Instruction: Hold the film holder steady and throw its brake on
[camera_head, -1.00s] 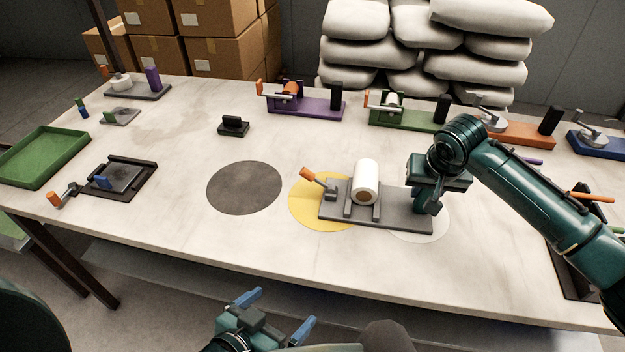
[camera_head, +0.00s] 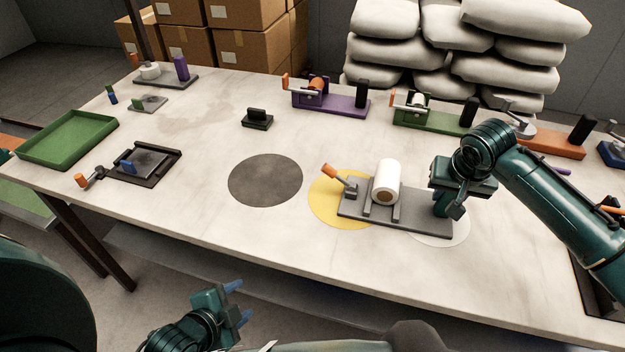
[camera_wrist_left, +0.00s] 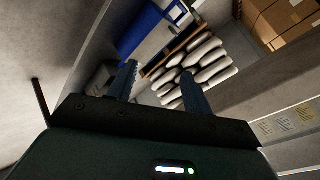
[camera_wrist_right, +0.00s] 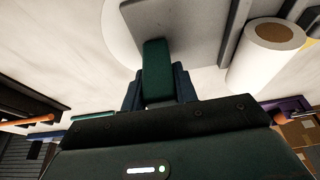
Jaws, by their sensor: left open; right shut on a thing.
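The film holder (camera_head: 413,222) is a grey base plate with a white film roll (camera_head: 386,178) in its cradle. An orange-tipped lever (camera_head: 330,171) sticks up tilted at its left end. A dark green post at the right end is mostly hidden by my right gripper (camera_head: 446,205) in the head view. In the right wrist view that green post (camera_wrist_right: 157,72) is between the fingers, and the roll (camera_wrist_right: 268,50) lies to the right. My right gripper is shut on the post. My left gripper (camera_head: 240,302) is open and empty, off the table's front edge, away from the holder.
The holder stands over a yellow disc (camera_head: 327,208) and a white disc (camera_head: 440,240). A dark disc (camera_head: 265,180) lies left of it, with bare table around. A black tray fixture (camera_head: 145,163) and green tray (camera_head: 68,140) are further left. Purple (camera_head: 340,104) and green (camera_head: 440,120) holders stand behind.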

